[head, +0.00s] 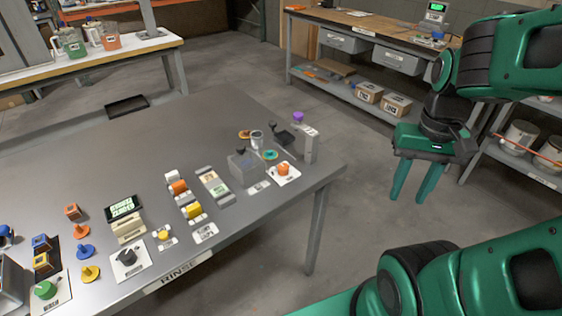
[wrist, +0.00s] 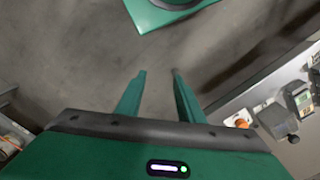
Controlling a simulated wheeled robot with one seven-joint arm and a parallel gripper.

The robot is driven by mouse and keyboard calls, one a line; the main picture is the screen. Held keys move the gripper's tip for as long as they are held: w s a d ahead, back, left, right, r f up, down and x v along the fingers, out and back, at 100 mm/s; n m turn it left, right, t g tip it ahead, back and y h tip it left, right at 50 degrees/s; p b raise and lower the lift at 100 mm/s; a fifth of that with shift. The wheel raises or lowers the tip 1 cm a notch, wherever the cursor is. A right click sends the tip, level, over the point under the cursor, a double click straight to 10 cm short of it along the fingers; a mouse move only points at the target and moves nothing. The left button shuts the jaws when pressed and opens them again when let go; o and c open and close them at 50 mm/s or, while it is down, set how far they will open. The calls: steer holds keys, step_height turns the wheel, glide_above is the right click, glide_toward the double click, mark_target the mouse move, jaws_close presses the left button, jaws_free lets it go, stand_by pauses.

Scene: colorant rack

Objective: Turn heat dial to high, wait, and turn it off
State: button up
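Several knobs stand on the grey table (head: 130,150). A black dial (head: 125,257) sits on a white plate in front of a small display (head: 124,209). An orange dial (head: 283,169) sits on a white plate near the table's right corner, and an orange spot that seems to be it shows in the wrist view (wrist: 241,123). A green dial (head: 45,290) is at the lower left. The labels are too small to tell which is the heat dial. My gripper (head: 410,198) is open and empty, right of the table and apart from everything; its fingers also show in the wrist view (wrist: 158,73).
A grey box (head: 243,167) and an upright grey post (head: 311,144) stand near the orange dial. A shelf (head: 530,175) with cans is behind my arm. Open floor lies between table and workbench (head: 380,38).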

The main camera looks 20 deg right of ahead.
steer(key=shift+o, duration=0.6)
steer(key=shift+s+r, duration=0.25)
steer(key=n, duration=1.8)
glide_above(283, 166)
step_height(283, 166, down, 3)
step_height(283, 166, down, 10)
